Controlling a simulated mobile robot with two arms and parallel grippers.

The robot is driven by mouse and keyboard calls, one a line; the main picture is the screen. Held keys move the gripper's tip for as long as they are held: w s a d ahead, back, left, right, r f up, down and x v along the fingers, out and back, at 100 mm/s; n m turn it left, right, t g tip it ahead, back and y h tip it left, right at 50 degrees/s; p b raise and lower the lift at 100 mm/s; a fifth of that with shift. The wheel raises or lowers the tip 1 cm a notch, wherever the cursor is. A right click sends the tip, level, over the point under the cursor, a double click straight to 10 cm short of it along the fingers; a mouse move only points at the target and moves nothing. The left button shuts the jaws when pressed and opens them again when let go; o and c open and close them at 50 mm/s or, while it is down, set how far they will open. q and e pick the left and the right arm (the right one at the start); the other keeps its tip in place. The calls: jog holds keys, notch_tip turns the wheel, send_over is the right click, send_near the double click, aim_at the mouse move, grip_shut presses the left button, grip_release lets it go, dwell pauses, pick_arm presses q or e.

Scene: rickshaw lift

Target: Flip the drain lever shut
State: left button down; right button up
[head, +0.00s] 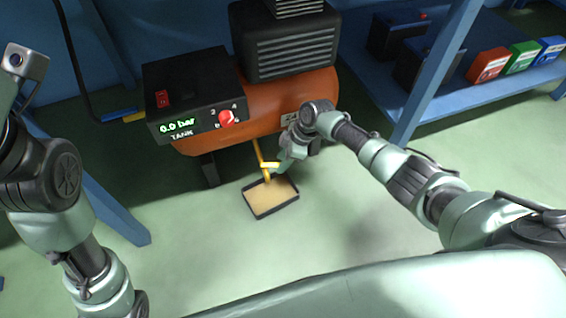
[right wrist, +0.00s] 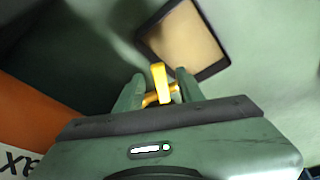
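The yellow drain lever (head: 270,165) hangs under the orange compressor tank (head: 283,95), above a small dark-rimmed tray. In the right wrist view the lever (right wrist: 158,77) stands between the two fingers of my right gripper (right wrist: 159,88). The fingers are apart, with gaps visible beside the lever's upright part; contact lower down is hard to tell. In the head view my right gripper (head: 279,163) is beside the lever, partly hidden by its own wrist. My left arm is at the left edge, but its fingers do not show.
The tray (head: 252,205) with a tan inside lies on the green floor below the lever. A black panel (head: 190,85) reads 0.0 bar and has a red knob (head: 226,117). A blue shelf (head: 480,95) with boxes stands at right. The front floor is clear.

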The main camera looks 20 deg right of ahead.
jog(key=shift+c, duration=0.4)
grip_shut()
dwell(1.1)
